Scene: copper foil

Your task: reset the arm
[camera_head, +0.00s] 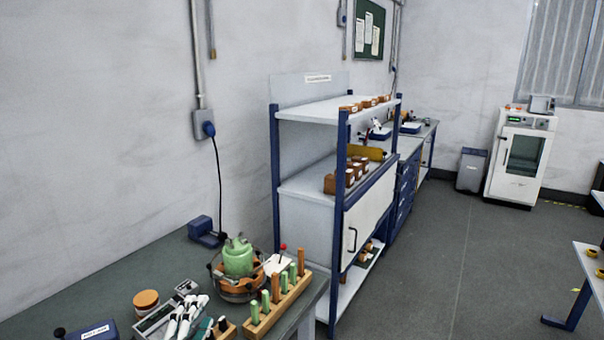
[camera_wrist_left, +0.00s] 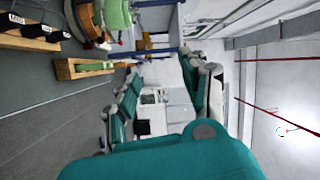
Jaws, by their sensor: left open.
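My left gripper shows in the left wrist view (camera_wrist_left: 162,78) with its two teal and grey fingers spread wide apart and nothing between them. In the head view, my left gripper (camera_head: 192,316) shows only in small part at the bottom edge, white and teal, over the workbench (camera_head: 80,290). It is left of a wooden rack (camera_head: 278,304) with green and brown upright handles. My right gripper is in neither view.
On the bench are a green pot in a copper-coloured ring stand (camera_head: 238,262), an orange round container (camera_head: 146,301) and a blue labelled box (camera_head: 95,332). A blue-framed shelf (camera_head: 340,215) stands beyond the bench. Open floor (camera_head: 450,270) lies to the right.

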